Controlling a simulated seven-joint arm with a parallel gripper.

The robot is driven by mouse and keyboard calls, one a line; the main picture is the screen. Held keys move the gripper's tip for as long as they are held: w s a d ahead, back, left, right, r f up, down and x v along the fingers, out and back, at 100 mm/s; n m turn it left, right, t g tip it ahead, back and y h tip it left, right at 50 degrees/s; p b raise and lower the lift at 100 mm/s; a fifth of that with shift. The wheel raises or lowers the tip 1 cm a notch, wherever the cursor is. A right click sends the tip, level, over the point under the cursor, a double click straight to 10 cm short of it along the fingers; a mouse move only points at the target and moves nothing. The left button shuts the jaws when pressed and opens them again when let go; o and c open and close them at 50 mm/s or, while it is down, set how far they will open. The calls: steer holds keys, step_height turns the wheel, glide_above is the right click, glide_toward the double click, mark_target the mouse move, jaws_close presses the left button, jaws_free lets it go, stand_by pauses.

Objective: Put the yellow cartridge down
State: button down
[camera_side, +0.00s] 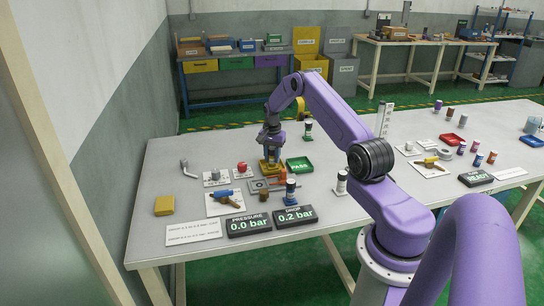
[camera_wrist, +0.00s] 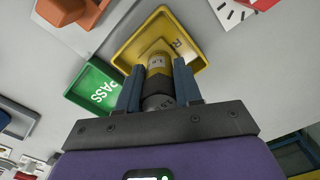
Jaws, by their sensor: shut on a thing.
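My gripper (camera_wrist: 157,82) is shut on the yellow cartridge (camera_wrist: 158,64), which shows a yellow end and a grey body between the fingers in the wrist view. A yellow tray (camera_wrist: 133,38) with partly hidden lettering lies beyond the cartridge's end. In the side view my gripper (camera_side: 270,152) points down over this yellow tray (camera_side: 271,169). The cartridge is mostly hidden by the fingers there. I cannot tell whether its end touches the tray floor.
A green PASS tray (camera_side: 299,165) stands just right of the yellow tray. A dark-topped cartridge (camera_side: 290,190) stands upright nearer the front, by the PRESSURE (camera_side: 248,224) and DROP (camera_side: 294,216) displays. A red knob (camera_side: 242,167) is to the left.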

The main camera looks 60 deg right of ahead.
steer(key=c, duration=0.8)
jaws_free()
steer(key=shift+f, duration=0.1)
steer(key=shift+o, duration=0.2)
